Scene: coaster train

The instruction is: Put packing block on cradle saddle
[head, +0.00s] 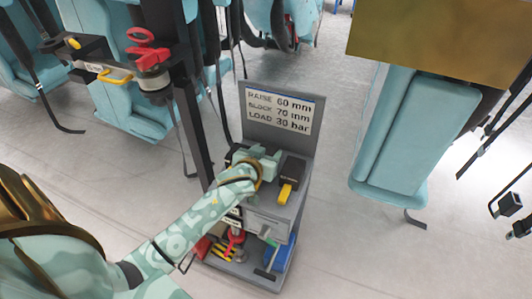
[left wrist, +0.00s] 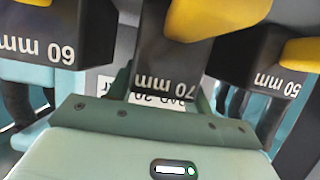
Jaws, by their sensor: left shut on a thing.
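My left gripper (head: 262,158) is over the top of a grey cart, its arm reaching in from the lower left. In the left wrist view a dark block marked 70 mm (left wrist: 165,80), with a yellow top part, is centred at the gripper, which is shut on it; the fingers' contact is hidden. Blocks marked 60 mm (left wrist: 50,35) and 50 mm (left wrist: 265,75) flank it. In the head view a black block with a yellow handle (head: 289,182) lies right of the gripper. I cannot clearly identify the cradle saddle. My right gripper is not in view.
The cart's sign (head: 279,112) reads raise 60 mm, block 70 mm, load 30 bar. Tools lie on its lower shelf (head: 245,276). A black post (head: 190,120) and a red-handled device (head: 150,58) stand left. Teal seats surround; the grey floor right of the cart is clear.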

